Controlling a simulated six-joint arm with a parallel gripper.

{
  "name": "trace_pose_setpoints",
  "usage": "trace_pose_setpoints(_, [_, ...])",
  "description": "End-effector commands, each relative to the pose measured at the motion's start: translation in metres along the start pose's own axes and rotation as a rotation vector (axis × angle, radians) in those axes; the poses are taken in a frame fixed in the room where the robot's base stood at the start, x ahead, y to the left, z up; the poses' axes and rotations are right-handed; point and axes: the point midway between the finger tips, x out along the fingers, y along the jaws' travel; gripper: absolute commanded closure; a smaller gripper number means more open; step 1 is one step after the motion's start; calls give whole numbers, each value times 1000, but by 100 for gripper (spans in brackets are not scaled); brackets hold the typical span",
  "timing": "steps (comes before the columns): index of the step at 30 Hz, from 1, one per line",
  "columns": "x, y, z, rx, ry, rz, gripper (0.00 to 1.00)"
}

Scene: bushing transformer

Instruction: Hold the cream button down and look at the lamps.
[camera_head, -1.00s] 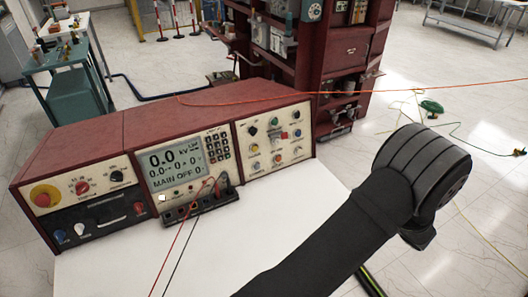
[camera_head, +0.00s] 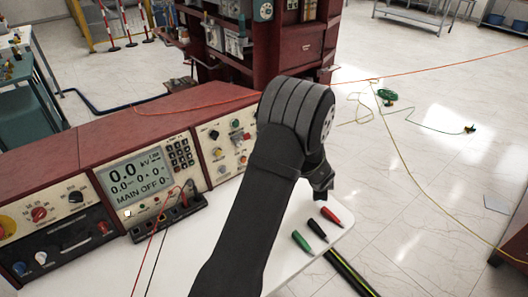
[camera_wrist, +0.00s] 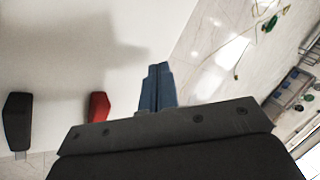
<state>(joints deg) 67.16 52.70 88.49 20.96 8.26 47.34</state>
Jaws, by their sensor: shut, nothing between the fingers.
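The red console's middle panel has a display (camera_head: 139,178) reading 0.0 kV and MAIN OFF. A small pale, cream-looking square (camera_head: 128,213) sits below its left side; I cannot tell for sure that it is the cream button. The right panel (camera_head: 224,148) has several small coloured round parts, partly hidden by my arm; which are lamps, and whether any is lit, I cannot tell. My gripper (camera_head: 321,188) points down above the white tabletop's right part, well right of the console. In the wrist view its blue-grey fingers (camera_wrist: 157,86) are shut together and empty.
Green (camera_head: 302,242), black (camera_head: 317,230) and red (camera_head: 331,217) pen-like pieces lie near the white tabletop's (camera_head: 270,272) right edge. Red and black leads (camera_head: 156,250) run down from the console's front. A tall red cabinet (camera_head: 277,48) stands behind. Cables cross the floor.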

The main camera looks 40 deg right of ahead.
Motion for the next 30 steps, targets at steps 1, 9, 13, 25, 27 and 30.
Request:
trace_pose_setpoints(1, [2,-6,8,-56,31,-36,100])
trace_pose_setpoints(9, [1,-50,56,-339,152,-299,100])
trace_pose_setpoints(13, [-7,-70,89,-449,167,-438,100])
trace_pose_setpoints(25, [-25,-91,143,-585,148,-649,100])
trace_pose_setpoints(27, [-26,-91,144,-586,148,-651,100])
trace_pose_setpoints(30, [-26,-91,144,-586,149,-651,100])
